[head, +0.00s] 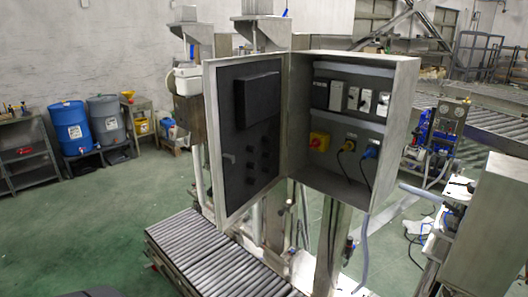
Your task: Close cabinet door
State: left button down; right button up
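The grey metal electrical cabinet (405,110) stands open in the middle of the head view, raised on a metal post. Its door (225,190) hangs wide open to the left, joined at the cabinet's left edge. The door's dark inner face shows a black box and several small round fittings. Neither of my grippers can be made out in this view.
A roller conveyor (205,262) runs below the door, and another (480,113) lies behind at right. A grey metal housing (488,220) stands at the right front. Blue and grey drums (70,129) and a shelf (25,155) line the left wall. Green floor at left is clear.

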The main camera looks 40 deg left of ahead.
aim_at(246, 97)
jog(key=u, duration=1.65)
